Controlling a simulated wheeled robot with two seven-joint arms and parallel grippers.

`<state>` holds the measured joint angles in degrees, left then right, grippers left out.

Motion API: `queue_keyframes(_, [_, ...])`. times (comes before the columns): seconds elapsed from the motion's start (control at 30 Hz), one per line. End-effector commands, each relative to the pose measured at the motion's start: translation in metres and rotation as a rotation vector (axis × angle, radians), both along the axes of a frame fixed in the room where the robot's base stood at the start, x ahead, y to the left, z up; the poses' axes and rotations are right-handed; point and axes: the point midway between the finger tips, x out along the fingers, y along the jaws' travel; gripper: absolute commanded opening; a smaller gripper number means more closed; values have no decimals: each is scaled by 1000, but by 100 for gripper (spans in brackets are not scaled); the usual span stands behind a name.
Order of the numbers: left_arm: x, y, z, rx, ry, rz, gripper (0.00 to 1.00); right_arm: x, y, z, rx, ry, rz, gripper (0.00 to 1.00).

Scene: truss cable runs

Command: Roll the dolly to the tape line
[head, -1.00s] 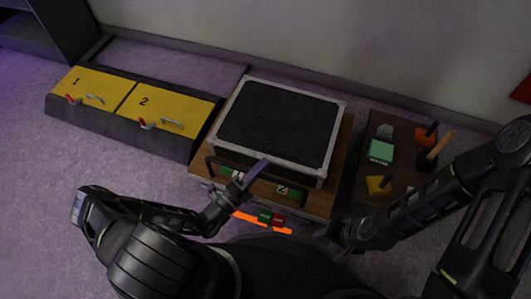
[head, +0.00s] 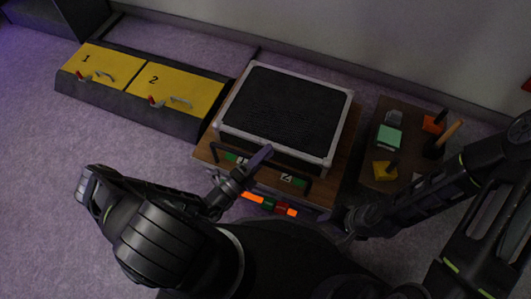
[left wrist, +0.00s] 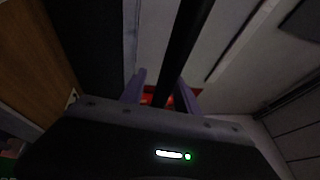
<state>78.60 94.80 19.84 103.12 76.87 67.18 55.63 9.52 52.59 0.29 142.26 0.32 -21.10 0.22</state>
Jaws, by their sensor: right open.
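The dolly (head: 342,165) has a wooden deck with a dark, metal-edged case (head: 285,112) on it. Its black handle (head: 221,150) runs along the near side. My left gripper (head: 258,163) is at the handle, and the left wrist view shows the black bar (left wrist: 186,45) between the purple fingers. The orange tape line (head: 253,197) lies at the dolly's near edge. A green and red part (head: 272,206) on the dolly covers the middle of the tape. My right gripper (head: 346,219) is near the dolly's right front corner, dark and hard to make out, open.
Two yellow-topped boxes marked 1 (head: 100,62) and 2 (head: 178,90) stand at the left. A dark side table (head: 405,110) with small coloured items stands close to the dolly's right. A wall is behind. Purple carpet (head: 50,200) is free at the left front.

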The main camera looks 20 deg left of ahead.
Motion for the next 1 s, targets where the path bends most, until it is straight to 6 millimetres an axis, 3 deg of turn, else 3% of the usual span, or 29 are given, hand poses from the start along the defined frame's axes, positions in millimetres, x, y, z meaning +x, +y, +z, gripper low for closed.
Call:
queue_keyframes(0.27, [-8,4,-2,1,2,0,38,0,0,2,0,1,0,43])
queue_keyframes(0.7, [-64,32,-13,0,1,1,38,-2,0,10,2,4,3,43])
queue_keyframes(1.0, [-69,35,-14,0,0,0,38,-2,1,10,2,5,3,43])
